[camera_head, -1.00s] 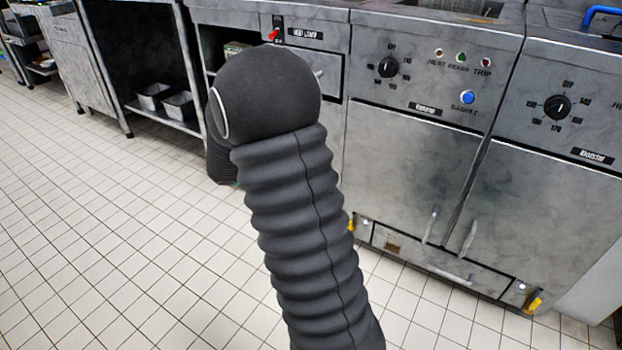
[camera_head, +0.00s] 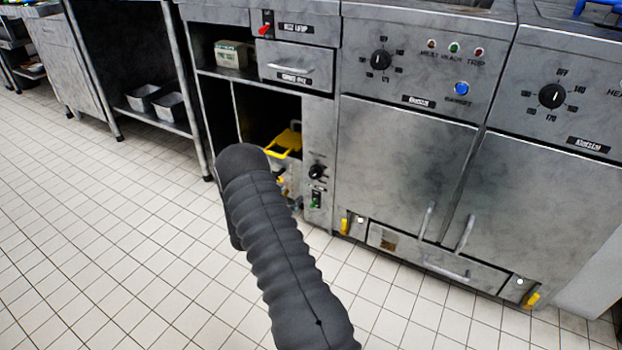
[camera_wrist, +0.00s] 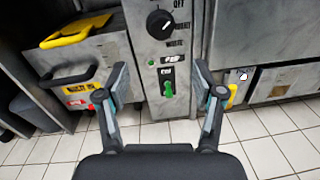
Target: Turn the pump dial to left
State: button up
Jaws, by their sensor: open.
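The pump dial is the black round knob (camera_wrist: 160,24) with a white pointer line, on a narrow steel panel, at the top middle of the wrist view. In the head view the dial (camera_head: 317,171) shows on the low panel between the open cabinet and the fryer. In the wrist view its pointer leans to the upper right, and the labels around it are only partly readable. My gripper (camera_wrist: 160,85) is open and empty, its fingers apart in front of the panel, below the dial in the picture. In the head view my arm hides the gripper.
A green switch (camera_wrist: 167,88) sits below the dial on the same panel. A yellow lever (camera_wrist: 232,96) stands right of the panel. The fryer dial (camera_head: 381,60) is higher up. Tiled floor is clear.

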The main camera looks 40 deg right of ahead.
aim_at(312, 176)
jog(key=x, duration=1.3)
jog(key=shift+b, duration=0.3)
jog(key=shift+a, duration=0.1)
jog(key=c, duration=1.2)
